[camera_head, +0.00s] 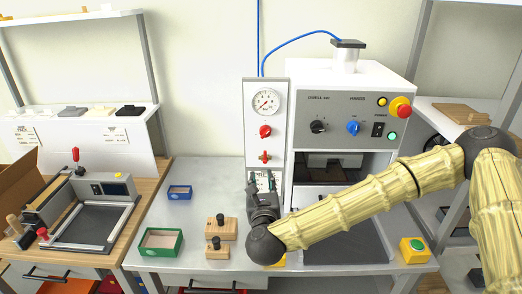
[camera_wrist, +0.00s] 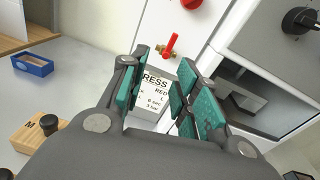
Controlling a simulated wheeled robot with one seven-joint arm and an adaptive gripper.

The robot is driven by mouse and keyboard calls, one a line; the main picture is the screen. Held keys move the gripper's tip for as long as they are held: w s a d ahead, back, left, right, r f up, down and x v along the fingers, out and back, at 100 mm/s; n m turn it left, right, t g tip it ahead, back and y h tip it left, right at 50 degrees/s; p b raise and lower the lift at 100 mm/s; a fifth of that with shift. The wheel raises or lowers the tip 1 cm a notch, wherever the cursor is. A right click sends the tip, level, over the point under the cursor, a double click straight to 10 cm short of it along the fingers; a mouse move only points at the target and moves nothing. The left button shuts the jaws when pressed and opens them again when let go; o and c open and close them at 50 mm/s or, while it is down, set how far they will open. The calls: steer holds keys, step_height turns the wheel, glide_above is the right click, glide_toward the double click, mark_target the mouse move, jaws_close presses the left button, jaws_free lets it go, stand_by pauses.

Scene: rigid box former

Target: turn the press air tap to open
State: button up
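The press air tap (camera_head: 265,156) sits low on the white panel left of the press, below a red knob and a gauge. In the wrist view the tap (camera_wrist: 171,45) shows a red lever standing roughly upright across a brass body that runs sideways. My gripper (camera_head: 262,180) is just below the tap, pointing up at the panel. In the wrist view my gripper (camera_wrist: 163,70) is open, with its teal-padded fingers apart and nothing between them. The tap lies beyond the fingertips, and I see no contact.
A printed card (camera_wrist: 155,92) on the panel shows between the fingers. The red knob (camera_head: 265,131) and gauge (camera_head: 265,101) are above the tap. The press (camera_head: 345,105) stands close on the right. Wooden blocks (camera_head: 221,229), a green tray (camera_head: 161,241) and a blue tray (camera_head: 180,192) are on the table.

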mark_target(265, 152)
steer(key=w+r+p, duration=0.1)
steer(key=w, duration=0.2)
steer(key=w+r+m+p, duration=0.1)
steer(key=w, duration=0.3)
steer(key=w+d+r+m+h+p, duration=0.1)
steer(key=w+p, duration=0.1)
steer(key=w, duration=0.1)
steer(key=shift+w+r+t, duration=0.1)
steer(key=shift+w+t, duration=0.2)
steer(key=shift+w, duration=0.9)
steer(key=shift+f, duration=0.2)
jaws_close()
